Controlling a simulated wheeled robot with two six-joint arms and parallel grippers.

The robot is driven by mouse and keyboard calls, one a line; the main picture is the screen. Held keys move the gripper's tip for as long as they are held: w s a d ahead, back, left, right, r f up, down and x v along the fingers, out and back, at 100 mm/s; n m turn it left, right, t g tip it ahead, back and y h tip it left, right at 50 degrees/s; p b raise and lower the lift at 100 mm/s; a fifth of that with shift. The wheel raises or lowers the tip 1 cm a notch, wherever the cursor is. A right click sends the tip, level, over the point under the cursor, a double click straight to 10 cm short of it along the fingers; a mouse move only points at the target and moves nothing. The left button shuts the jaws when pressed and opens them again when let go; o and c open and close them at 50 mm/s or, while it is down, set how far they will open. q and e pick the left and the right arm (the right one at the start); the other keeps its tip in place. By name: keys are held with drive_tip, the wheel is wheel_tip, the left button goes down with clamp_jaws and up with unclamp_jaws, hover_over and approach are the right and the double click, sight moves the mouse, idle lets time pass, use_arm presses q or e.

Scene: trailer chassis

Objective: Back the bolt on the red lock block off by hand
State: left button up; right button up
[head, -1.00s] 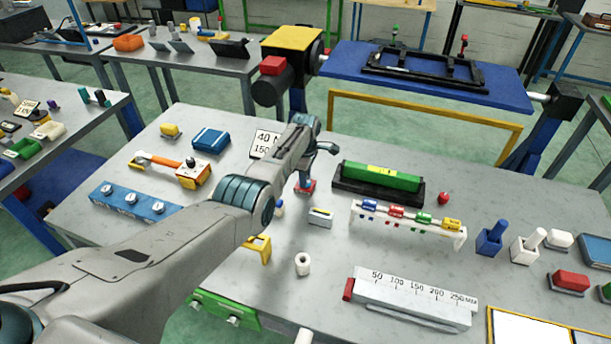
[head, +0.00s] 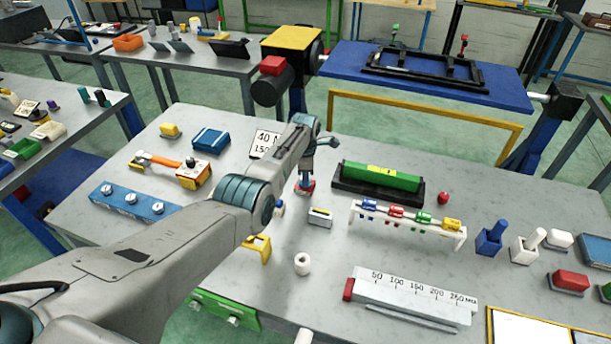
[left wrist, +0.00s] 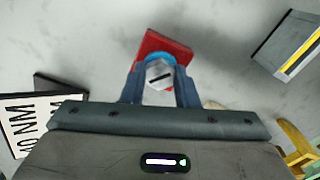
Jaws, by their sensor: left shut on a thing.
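The red lock block (left wrist: 152,42) lies on the grey bench. In the head view only a little of the red block (head: 305,187) shows below my left gripper. The bolt (left wrist: 159,74) stands on it, with a pale head that has a dark slot and a blue ring around it. My left gripper (left wrist: 160,88) points down and is shut on the bolt, one finger on each side of its head. It also shows in the head view (head: 305,182), over the block. My right gripper is in neither view.
A grey block with a yellow strip (head: 320,217) stands close by. A sign with numbers (head: 264,144) stands behind my left arm. A green bar in a black tray (head: 380,177) and a rack with coloured tags (head: 410,217) lie to the right.

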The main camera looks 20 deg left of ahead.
use_arm(q)
drive_tip(key=shift+s+f, duration=0.3)
drive_tip(key=shift+f, duration=0.1)
drive_tip(key=o, duration=1)
drive_tip(key=shift+c, duration=0.2)
drive_tip(key=shift+o, duration=0.2)
drive_tip(key=shift+w+a+r, duration=0.1)
drive_tip(key=shift+w, duration=0.05)
drive_tip(key=shift+r, duration=0.1)
drive_tip(key=shift+w+r, duration=0.1)
drive_tip(key=shift+r, duration=0.1)
wheel_tip(320, 180, up, 10)
drive_tip(key=b, duration=0.1)
drive_tip(key=shift+b, duration=0.35)
drive_tip(key=shift+r, duration=0.1)
